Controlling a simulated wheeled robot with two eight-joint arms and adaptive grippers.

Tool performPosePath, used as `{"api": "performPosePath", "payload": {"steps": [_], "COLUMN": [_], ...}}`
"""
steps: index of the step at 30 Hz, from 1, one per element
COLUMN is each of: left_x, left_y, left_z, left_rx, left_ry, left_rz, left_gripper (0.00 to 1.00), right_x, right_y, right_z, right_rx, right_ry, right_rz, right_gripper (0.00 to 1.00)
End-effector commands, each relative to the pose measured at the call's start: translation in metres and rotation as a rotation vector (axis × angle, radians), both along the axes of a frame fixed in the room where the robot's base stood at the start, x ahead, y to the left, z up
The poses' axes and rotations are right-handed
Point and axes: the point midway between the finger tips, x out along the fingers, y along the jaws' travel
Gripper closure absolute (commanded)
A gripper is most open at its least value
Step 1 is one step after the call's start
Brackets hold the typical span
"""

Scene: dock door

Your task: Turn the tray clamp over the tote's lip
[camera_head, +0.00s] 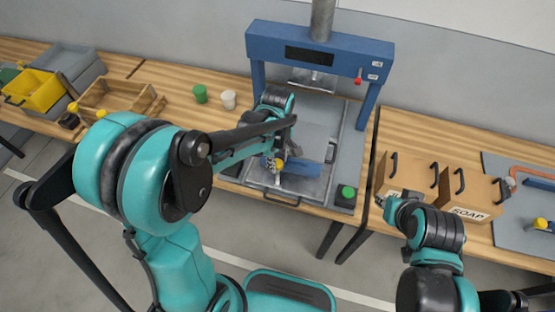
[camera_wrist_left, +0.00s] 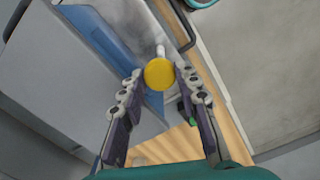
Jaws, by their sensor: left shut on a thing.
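The tray clamp shows as a round yellow knob (camera_wrist_left: 159,73) on a pale stem in the left wrist view. In the head view the yellow knob (camera_head: 279,164) is small, at the near left of the blue tote (camera_head: 305,168). The tote also shows in the left wrist view (camera_wrist_left: 110,42). It sits in the grey metal tray (camera_head: 318,195) under the press. My left gripper (camera_wrist_left: 158,78) is shut on the clamp's knob, one fingertip on each side. Whether the clamp's arm lies over the tote's lip is hidden. My right gripper (camera_head: 383,202) is near the cardboard boxes, its fingers unclear.
The blue press (camera_head: 318,36) frames the tray, with a post on each side. A green button box (camera_head: 346,196) stands at the tray's right. Two cardboard boxes (camera_head: 408,172) stand further right. Green and white cups (camera_head: 200,94), a wooden crate (camera_head: 112,97) and a yellow bin (camera_head: 38,88) are left.

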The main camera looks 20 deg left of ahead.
Motion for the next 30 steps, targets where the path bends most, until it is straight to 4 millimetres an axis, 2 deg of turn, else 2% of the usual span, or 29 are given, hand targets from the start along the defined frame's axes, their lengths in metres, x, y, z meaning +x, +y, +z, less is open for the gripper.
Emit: {"api": "performPosePath", "payload": {"steps": [15,16,18,30], "left_x": [0.0002,0.0002,0.0001,0.0002], "left_y": [-0.0002,-0.0002,-0.0002,-0.0001], "left_z": [-0.0001,-0.0001,-0.0001,0.0000], "left_rx": [0.000,0.000,0.000,0.000], "left_ry": [-0.001,-0.001,-0.001,-0.001], "left_rz": [0.018,0.018,0.018,0.017], "left_gripper": [0.97,0.60,0.47,0.47], "right_x": [0.0000,0.0000,0.0000,0.0000], "right_y": [0.0000,0.0000,0.0000,0.0000], "right_z": [0.0000,-0.0001,0.0000,0.0000], "right_rx": [0.000,0.000,0.000,0.000], "right_ry": [0.000,0.000,0.000,0.000], "right_rz": [0.000,0.000,0.000,0.000], "right_gripper": [0.70,0.70,0.70,0.70]}}
